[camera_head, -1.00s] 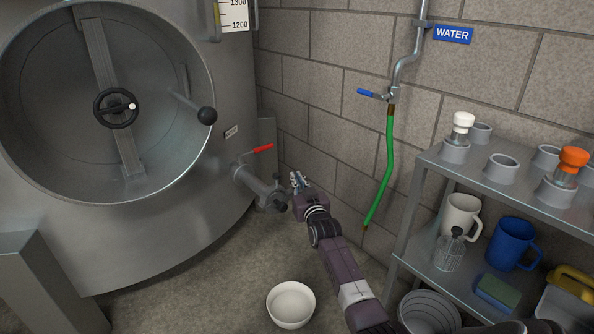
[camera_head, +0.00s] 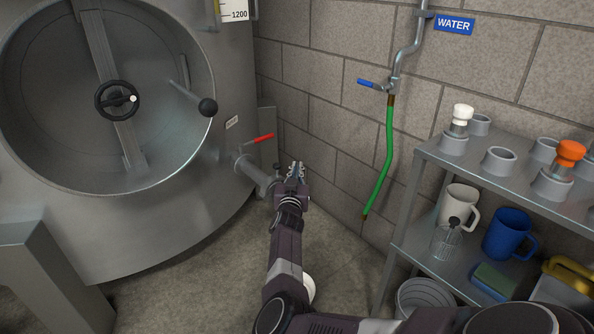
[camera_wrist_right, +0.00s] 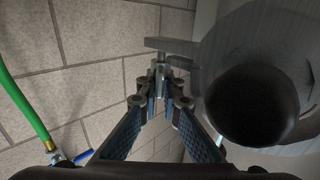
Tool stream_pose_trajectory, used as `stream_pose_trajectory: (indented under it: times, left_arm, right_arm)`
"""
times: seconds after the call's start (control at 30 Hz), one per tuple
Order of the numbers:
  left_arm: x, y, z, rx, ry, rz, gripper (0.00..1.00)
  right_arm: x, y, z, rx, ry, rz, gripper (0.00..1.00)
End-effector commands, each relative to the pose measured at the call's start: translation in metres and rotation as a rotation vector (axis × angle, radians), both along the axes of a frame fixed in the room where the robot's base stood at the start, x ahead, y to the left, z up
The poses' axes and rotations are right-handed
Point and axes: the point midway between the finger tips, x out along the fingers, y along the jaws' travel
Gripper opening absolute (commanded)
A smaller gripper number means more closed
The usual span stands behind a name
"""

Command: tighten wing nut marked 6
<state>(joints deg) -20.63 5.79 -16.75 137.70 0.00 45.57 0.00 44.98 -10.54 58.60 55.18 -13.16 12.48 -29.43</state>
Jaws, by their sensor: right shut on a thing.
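My right gripper (camera_head: 296,172) is beside the end of the tank's outlet pipe (camera_head: 254,176). In the right wrist view its fingertips (camera_wrist_right: 160,88) are closed around a small metal piece (camera_wrist_right: 160,70), seemingly the wing nut on its bolt. This sits on the clamp (camera_wrist_right: 172,46) at the rim of the pipe's dark open mouth (camera_wrist_right: 250,104). The fingers hide much of the nut, and I can read no number 6 on it. In the head view the nut is too small and covered to make out. My left gripper is not in view.
The red valve handle (camera_head: 259,139) is just above the pipe. A green hose (camera_head: 389,150) hangs on the wall to the right. A white bowl (camera_head: 310,288) on the floor is mostly hidden by my arm. A shelf (camera_head: 421,160) with mugs stands at right.

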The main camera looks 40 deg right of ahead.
Motion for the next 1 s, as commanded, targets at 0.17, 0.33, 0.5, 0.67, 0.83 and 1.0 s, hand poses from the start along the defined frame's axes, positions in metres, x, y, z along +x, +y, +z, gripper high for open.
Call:
stream_pose_trajectory:
  times: [0.17,0.33,0.5,0.67,0.83,1.0]
  left_arm:
    - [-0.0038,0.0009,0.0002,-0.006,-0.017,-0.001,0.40]
    - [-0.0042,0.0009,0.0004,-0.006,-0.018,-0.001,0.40]
    - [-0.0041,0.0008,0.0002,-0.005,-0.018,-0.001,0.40]
    - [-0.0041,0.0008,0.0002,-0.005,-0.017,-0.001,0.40]
    - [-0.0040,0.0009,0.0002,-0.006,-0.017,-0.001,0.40]
    - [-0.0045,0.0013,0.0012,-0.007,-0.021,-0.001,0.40]
  right_arm:
    - [-0.0014,0.0031,-0.0120,0.014,0.014,-0.006,0.00]
    - [-0.0017,0.0028,-0.0123,0.015,0.015,-0.007,0.00]
    - [-0.0017,0.0026,-0.0122,0.016,0.014,-0.007,0.00]
    - [-0.0018,0.0023,-0.0121,0.016,0.014,-0.007,0.23]
    - [-0.0014,0.0019,-0.0100,0.013,0.011,-0.008,0.29]
    - [-0.0005,0.0019,-0.0068,0.009,0.008,-0.006,0.29]
